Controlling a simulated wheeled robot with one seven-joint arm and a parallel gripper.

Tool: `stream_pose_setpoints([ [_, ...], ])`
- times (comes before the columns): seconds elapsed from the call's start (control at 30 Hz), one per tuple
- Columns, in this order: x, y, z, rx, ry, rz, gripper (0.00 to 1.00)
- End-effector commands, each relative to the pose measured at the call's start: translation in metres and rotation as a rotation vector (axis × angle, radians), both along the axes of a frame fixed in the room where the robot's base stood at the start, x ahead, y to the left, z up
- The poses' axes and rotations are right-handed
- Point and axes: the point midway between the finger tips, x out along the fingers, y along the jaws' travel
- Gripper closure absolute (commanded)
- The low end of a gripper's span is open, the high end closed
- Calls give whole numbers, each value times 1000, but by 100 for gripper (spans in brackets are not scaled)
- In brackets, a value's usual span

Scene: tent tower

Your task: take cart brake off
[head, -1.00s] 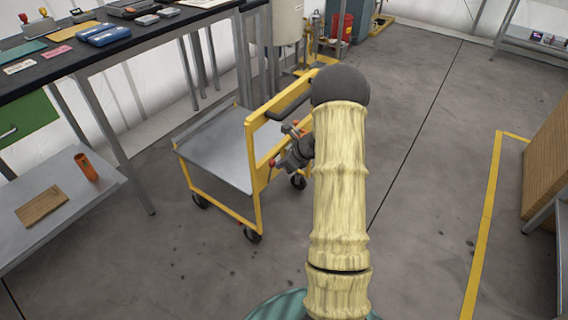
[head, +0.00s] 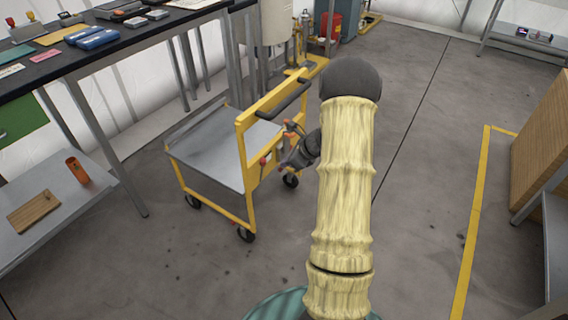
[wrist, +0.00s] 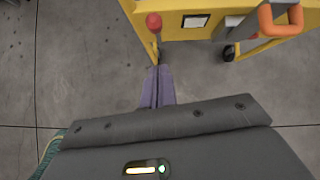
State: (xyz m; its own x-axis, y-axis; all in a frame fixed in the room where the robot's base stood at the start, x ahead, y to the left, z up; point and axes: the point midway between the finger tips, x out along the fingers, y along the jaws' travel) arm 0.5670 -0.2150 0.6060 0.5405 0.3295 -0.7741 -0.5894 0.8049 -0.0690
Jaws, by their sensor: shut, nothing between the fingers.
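The cart (head: 246,170) has a yellow frame, a grey deck and dark wheels. It stands left of my arm in the head view. The brake lever's red knob (wrist: 153,22) shows at the top of the wrist view, on a thin dark stem beside the yellow frame (wrist: 195,22). The red knob also shows in the head view (head: 264,160). My gripper (wrist: 155,68) is shut and empty, with its purple-grey fingertips just below the knob in the picture, by the lower stem. I cannot tell whether they touch the stem. In the head view my gripper (head: 284,166) is at the cart's right side.
An orange loop handle (wrist: 280,18) sits at the wrist view's top right. A dark workbench (head: 110,45) and a low grey shelf (head: 95,205) stand left of the cart. A wooden crate (head: 538,140) is at right. Open floor (head: 420,150) lies between.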

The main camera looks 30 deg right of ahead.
Motion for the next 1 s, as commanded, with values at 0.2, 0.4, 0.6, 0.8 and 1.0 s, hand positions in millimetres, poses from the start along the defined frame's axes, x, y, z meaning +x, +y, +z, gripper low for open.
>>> stream_pose_setpoints([
  [0.2, -17, -17, 43, -1, 0, -15, 100],
  [0.4, -26, -25, 59, 0, 2, -21, 100],
  [0.6, -27, -25, 59, 1, 2, -22, 100],
  [0.8, -23, -17, 59, 0, 2, -7, 100],
  [1.0, -24, -16, 60, -6, 2, 2, 100],
])
